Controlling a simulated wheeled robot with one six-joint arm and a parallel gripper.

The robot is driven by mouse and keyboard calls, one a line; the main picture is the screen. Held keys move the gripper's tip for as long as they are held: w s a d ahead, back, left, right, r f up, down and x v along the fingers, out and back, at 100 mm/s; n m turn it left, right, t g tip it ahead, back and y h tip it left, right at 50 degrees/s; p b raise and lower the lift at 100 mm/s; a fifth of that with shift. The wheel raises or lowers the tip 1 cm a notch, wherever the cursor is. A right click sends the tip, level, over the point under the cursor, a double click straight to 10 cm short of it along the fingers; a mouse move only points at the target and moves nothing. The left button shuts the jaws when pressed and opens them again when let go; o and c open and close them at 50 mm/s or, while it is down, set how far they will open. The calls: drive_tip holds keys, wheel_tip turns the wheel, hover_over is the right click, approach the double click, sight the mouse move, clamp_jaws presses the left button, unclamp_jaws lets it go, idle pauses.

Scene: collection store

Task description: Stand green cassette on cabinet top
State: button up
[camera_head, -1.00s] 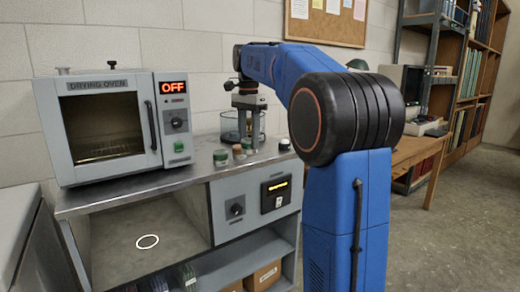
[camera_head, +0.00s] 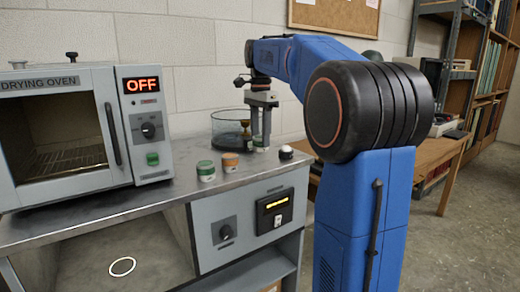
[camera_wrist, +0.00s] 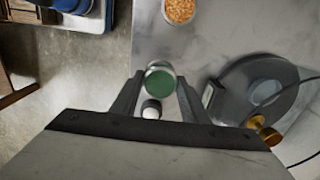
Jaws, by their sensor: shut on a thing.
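My gripper (camera_head: 261,146) points down over the right part of the grey metal cabinet top (camera_head: 120,215), in front of a glass vessel. In the wrist view its fingers (camera_wrist: 160,84) are closed on a small round green-topped container (camera_wrist: 159,76); whether it touches the surface I cannot tell. In the head view the fingers mostly hide it. Another green-lidded jar (camera_head: 205,171) and an orange-lidded jar (camera_head: 230,163) stand left of the gripper. No cassette shape is clear to me.
A drying oven (camera_head: 150,100) marked OFF fills the left of the top. The glass vessel (camera_head: 228,125) is close behind the gripper. A small black-and-white object (camera_head: 286,152) stands right of it. The top's front middle is bare. A wooden desk (camera_head: 440,150) is at right.

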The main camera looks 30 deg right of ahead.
sight(260, 148)
drive_tip(key=shift+f, duration=2.15)
drive_tip(key=shift+f, duration=0.1)
drive_tip(key=o, duration=1.1)
wheel_tip(260, 148, up, 12)
drive_tip(key=shift+r, duration=0.15)
